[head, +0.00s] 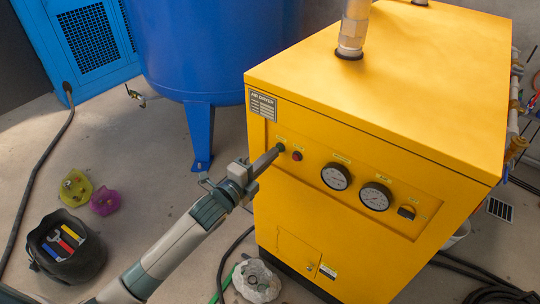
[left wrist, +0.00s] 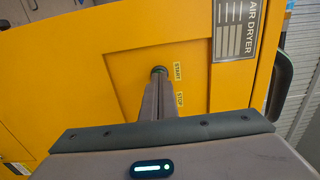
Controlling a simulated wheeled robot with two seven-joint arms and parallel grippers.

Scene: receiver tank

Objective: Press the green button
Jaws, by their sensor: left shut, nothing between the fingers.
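The green button (head: 281,147) is on the front panel of the yellow air dryer (head: 400,75), left of a red button (head: 297,156). My left gripper (head: 275,152) is shut and empty, its fingertips right at the green button. In the left wrist view the shut fingers (left wrist: 160,84) reach up to the dark green button (left wrist: 159,70), beside the START label (left wrist: 177,71). They cover its lower edge, and I cannot tell whether they touch it or whether it is pushed in. The red button is not visible in the left wrist view. My right gripper is not in view.
Two gauges (head: 336,176) and a dark switch (head: 406,212) are right of the buttons. A blue tank (head: 215,50) stands behind on the left. A black bucket (head: 70,262) with coloured items, a yellow-green piece (head: 75,188) and a purple piece (head: 105,201) lie on the floor.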

